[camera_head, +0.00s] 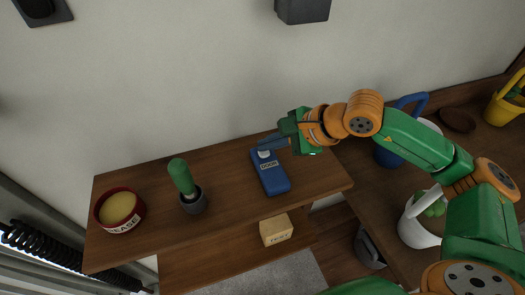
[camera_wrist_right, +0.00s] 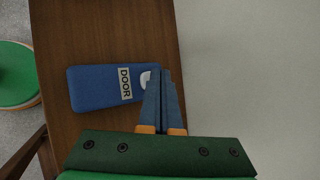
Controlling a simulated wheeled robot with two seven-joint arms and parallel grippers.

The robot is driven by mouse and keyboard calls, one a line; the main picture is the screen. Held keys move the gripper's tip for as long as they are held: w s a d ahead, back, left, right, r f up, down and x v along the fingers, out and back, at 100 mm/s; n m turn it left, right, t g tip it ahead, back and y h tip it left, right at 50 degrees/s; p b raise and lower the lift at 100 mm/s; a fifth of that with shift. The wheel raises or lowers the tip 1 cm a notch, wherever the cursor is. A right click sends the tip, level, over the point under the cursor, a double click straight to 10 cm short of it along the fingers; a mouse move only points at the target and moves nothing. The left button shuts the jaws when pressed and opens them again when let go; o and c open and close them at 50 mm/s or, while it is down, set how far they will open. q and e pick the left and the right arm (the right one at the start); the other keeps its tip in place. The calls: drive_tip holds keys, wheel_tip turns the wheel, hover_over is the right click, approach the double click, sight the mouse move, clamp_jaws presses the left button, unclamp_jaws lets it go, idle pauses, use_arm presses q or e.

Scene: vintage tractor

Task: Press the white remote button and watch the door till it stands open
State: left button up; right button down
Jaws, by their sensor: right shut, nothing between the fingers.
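The blue remote (camera_head: 273,180) lies on the wooden shelf, with a pale label reading DOOR. Its white button (camera_head: 264,154) shows at the far end. My right gripper (camera_head: 272,144) reaches in from the right, shut and empty, with its fingertips at the button. In the right wrist view the remote (camera_wrist_right: 90,90) lies left of the shut blue fingers (camera_wrist_right: 163,74), which partly cover the white button (camera_wrist_right: 146,80). I cannot tell whether they press it. My left gripper is not in view. I cannot make out the door's state.
On the wooden shelf (camera_head: 230,200) stand a red grease tub (camera_head: 120,208) and a green-handled tool in a grey cup (camera_head: 193,202). A tan box (camera_head: 276,229) sits below. Pots and buckets stand at right. A dark coil spring (camera_head: 60,255) is at lower left.

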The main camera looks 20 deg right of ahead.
drive_tip(key=shift+s+a+f, duration=0.1)
drive_tip(key=shift+a+f, duration=0.1)
drive_tip(key=shift+f, duration=0.05)
